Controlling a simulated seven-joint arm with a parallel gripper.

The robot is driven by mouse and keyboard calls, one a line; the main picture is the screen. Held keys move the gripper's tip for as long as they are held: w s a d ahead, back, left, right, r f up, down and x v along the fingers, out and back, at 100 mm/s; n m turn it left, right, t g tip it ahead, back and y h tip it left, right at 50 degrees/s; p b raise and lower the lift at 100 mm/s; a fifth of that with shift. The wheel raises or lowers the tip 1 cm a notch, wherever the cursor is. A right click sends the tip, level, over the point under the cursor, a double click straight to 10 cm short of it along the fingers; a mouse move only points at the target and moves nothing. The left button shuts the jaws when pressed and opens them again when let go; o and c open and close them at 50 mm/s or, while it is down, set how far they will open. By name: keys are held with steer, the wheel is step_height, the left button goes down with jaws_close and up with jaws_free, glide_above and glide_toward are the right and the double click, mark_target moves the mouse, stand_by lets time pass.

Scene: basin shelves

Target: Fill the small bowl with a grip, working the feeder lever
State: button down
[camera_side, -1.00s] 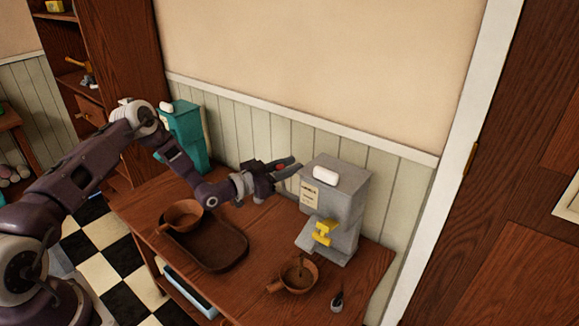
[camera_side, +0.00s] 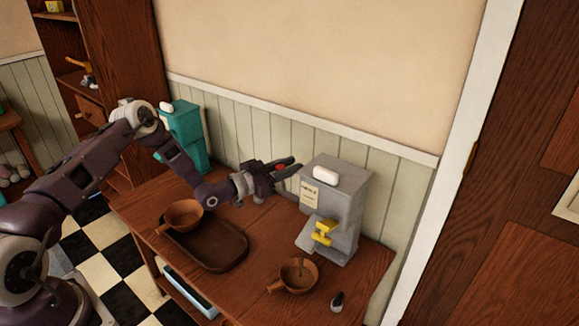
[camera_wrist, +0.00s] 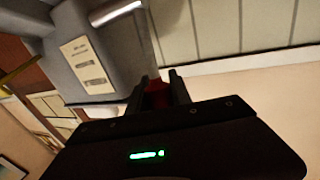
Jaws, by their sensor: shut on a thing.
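My gripper (camera_side: 290,166) is raised above the table, just left of the grey feeder's top. It is shut on a small red thing (camera_wrist: 157,97), mostly hidden between the fingers. The grey feeder (camera_side: 332,205) has a yellow lever (camera_side: 323,232) low on its front and a label. In the wrist view the feeder's grey body (camera_wrist: 100,55) fills the upper left. A brown bowl (camera_side: 312,284) with a handle stands in front of the feeder, with something thin and dark inside. Another brown bowl (camera_side: 182,216) stands at the dark tray's left end. I cannot tell which bowl is smaller.
The dark tray (camera_side: 225,256) lies mid-table. A teal feeder (camera_side: 182,130) stands at the back left. A small dark object (camera_side: 337,302) lies near the right front edge. A panelled wall (camera_side: 270,138) runs close behind the table. The table (camera_side: 262,225) is bare between tray and grey feeder.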

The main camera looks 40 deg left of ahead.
steer(key=shift+w, duration=0.1)
steer(key=shift+w+f+n+g+y, duration=0.2)
steer(key=shift+w+n+g+y, duration=0.15)
steer(key=shift+w+g, duration=0.65)
steer(key=shift+s, duration=0.15)
steer(key=c, duration=1.4)
jaws_free()
steer(key=shift+c, duration=0.2)
steer(key=v, duration=0.7)
